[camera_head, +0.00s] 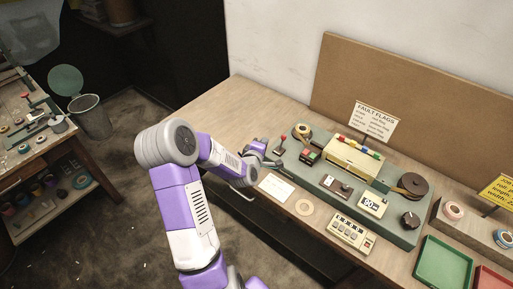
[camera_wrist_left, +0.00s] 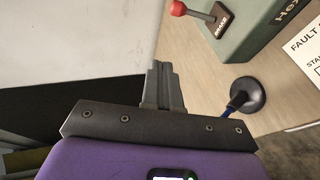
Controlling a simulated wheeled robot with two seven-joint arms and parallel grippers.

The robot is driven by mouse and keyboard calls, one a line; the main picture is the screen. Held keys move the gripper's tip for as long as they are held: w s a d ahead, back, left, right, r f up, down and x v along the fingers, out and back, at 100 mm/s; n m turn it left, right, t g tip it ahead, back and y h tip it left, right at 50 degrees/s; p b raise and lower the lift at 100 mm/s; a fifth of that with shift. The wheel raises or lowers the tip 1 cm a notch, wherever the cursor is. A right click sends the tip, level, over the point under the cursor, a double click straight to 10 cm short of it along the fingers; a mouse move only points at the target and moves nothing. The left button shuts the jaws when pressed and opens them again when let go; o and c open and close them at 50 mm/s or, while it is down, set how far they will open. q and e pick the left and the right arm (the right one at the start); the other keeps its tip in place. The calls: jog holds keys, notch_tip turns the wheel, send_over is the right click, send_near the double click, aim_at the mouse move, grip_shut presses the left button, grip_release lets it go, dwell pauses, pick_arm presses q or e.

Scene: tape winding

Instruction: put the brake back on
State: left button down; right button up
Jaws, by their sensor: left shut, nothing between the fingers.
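The brake lever has a red knob (camera_head: 284,138) on a short stem at the left end of the grey-green winding machine (camera_head: 317,178). In the left wrist view the red knob (camera_wrist_left: 178,8) shows at the top, with its dark base (camera_wrist_left: 219,22) lettered in white. My left gripper (camera_head: 272,161) is beside the machine's left end, just left of and below the lever in the head view. In the left wrist view its fingers (camera_wrist_left: 161,82) are together, empty and apart from the lever. I cannot tell which brake position the lever is in. My right gripper is not in view.
A black disc with a blue stem (camera_wrist_left: 246,95) is close right of my left fingers. A keypad box (camera_head: 351,233) and green tray (camera_head: 443,264) are further right. The table's left part (camera_head: 225,108) is clear.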

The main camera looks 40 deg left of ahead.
pick_arm(q)
jog(key=s+d+r, duration=0.3)
jog(key=s, duration=0.1)
jog(key=shift+s, duration=0.3)
dwell(0.5)
